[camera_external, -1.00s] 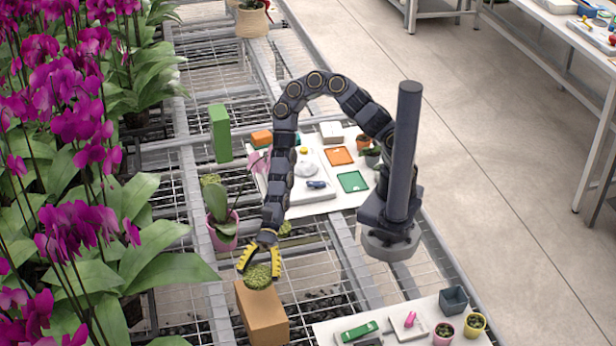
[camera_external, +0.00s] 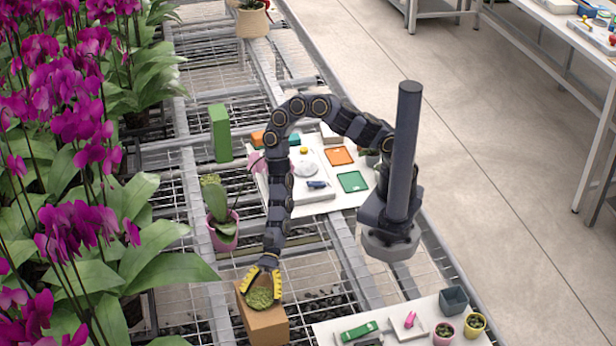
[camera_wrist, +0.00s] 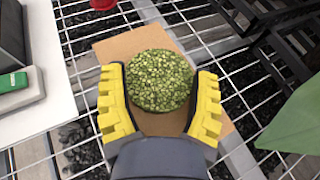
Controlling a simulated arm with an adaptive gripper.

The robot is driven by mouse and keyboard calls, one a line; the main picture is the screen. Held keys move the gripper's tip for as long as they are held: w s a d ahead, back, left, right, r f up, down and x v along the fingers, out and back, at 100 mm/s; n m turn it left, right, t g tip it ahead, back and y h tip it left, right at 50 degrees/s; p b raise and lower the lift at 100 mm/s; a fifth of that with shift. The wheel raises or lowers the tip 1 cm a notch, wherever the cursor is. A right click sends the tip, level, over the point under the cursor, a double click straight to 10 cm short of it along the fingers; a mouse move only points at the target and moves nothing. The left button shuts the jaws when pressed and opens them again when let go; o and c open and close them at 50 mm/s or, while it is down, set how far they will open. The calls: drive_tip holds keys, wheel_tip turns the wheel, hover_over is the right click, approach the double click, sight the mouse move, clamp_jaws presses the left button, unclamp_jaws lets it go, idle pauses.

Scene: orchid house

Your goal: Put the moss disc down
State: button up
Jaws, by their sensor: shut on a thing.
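The moss disc (camera_external: 260,298) is a round, green, bumpy disc. My gripper (camera_external: 261,285), with yellow fingers, is shut on it, one finger on each side. In the wrist view the moss disc (camera_wrist: 161,80) lies between the two yellow fingers of my gripper (camera_wrist: 161,95). The disc is over the top of a brown box (camera_external: 265,325), which also shows beneath it in the wrist view (camera_wrist: 118,48). I cannot tell whether the disc's underside touches the box.
The box stands on a wire-mesh bench (camera_external: 310,270) with open gaps. A potted orchid (camera_external: 222,232) stands behind it to the left. A white board (camera_external: 330,333) with small pots and tools lies to the right. A green block (camera_external: 220,132) stands farther back.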

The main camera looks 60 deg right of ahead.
drive_tip(key=o, duration=0.7)
drive_tip(key=shift+w+d+r, duration=0.25)
drive_tip(key=shift+d+r, duration=0.05)
drive_tip(key=shift+d, duration=0.15)
drive_tip(key=v, duration=1.1)
drive_tip(key=shift+f, duration=0.1)
